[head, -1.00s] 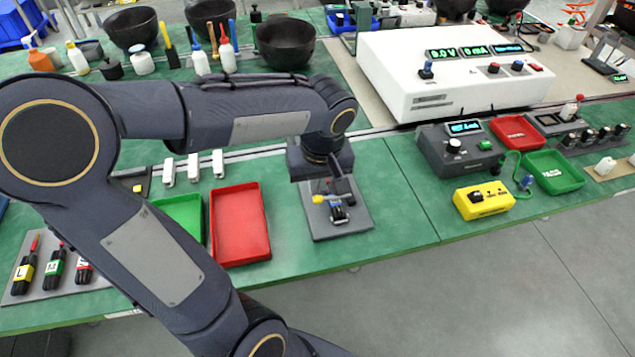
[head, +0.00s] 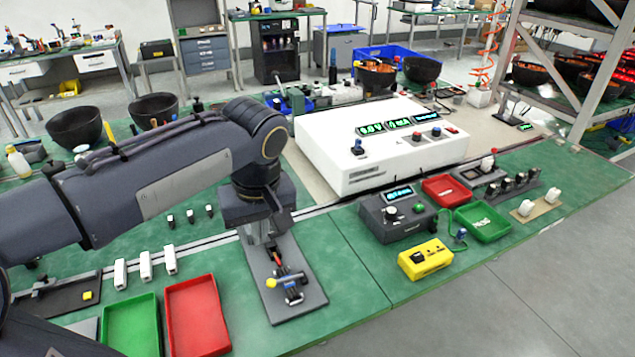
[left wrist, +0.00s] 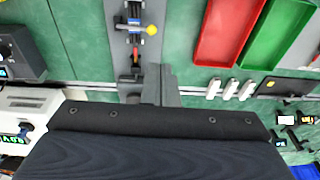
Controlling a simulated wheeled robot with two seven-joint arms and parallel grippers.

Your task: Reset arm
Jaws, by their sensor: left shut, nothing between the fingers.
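My left arm comes in from the left in the head view. Its gripper (head: 262,238) points down over the back part of a grey plate (head: 296,309). A small clamp-like fixture with a yellow knob (head: 271,283) sits on the front part of the plate, apart from the gripper. In the left wrist view the yellow knob (left wrist: 151,30) shows above the grey gripper (left wrist: 160,85). My right gripper is not in view.
A red tray (head: 196,318) and a green tray (head: 131,326) lie left of the plate. A white instrument (head: 330,150) stands behind to the right. A dark meter box (head: 397,217) and a yellow box (head: 425,258) are at right. Green bench between is clear.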

